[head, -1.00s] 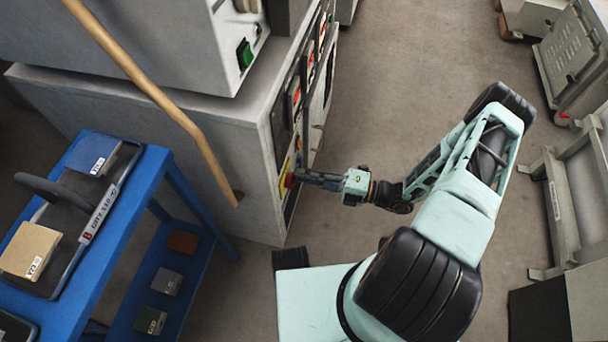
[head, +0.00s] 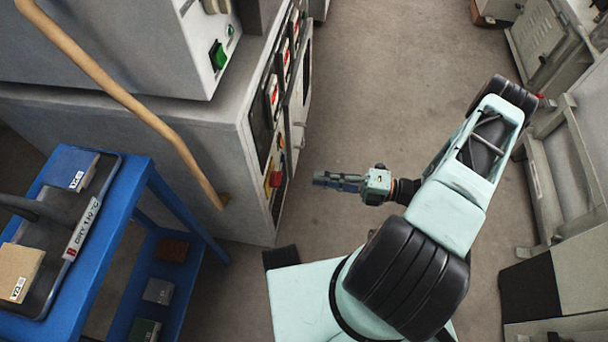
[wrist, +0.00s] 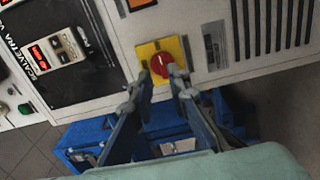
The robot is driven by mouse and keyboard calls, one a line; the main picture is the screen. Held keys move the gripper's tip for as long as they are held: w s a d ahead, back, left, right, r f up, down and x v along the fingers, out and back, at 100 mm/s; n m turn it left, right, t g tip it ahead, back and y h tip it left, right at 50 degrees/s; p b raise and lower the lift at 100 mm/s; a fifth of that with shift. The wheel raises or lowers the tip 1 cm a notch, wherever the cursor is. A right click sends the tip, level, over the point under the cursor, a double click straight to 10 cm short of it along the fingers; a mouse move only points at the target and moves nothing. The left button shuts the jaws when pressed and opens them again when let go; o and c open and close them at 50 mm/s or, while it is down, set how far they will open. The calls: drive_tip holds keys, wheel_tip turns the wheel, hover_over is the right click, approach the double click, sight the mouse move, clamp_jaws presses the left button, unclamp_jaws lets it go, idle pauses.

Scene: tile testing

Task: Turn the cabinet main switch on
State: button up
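The main switch, a red rotary knob (wrist: 161,66) on a yellow plate (wrist: 148,50), is on the cabinet's front panel. In the wrist view it lies just beyond and between my fingertips. A small pale mark shows on the knob, but I cannot tell on from off. In the head view the knob (head: 275,179) shows low on the cabinet front (head: 253,165). My gripper (head: 317,179) is to its right, clear of the panel and touching nothing. In the wrist view my gripper (wrist: 155,92) has its two fingers apart with nothing between them.
A blue cart (head: 150,185) with tile samples stands left of the cabinet. A wooden handle (head: 130,100) slants in front of the cabinet's side. The panel also bears lit red displays (wrist: 38,53) and a vent grille (wrist: 275,30). Open floor (head: 370,90) lies to the right.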

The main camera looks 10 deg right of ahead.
drive_tip(key=shift+v, duration=1.2)
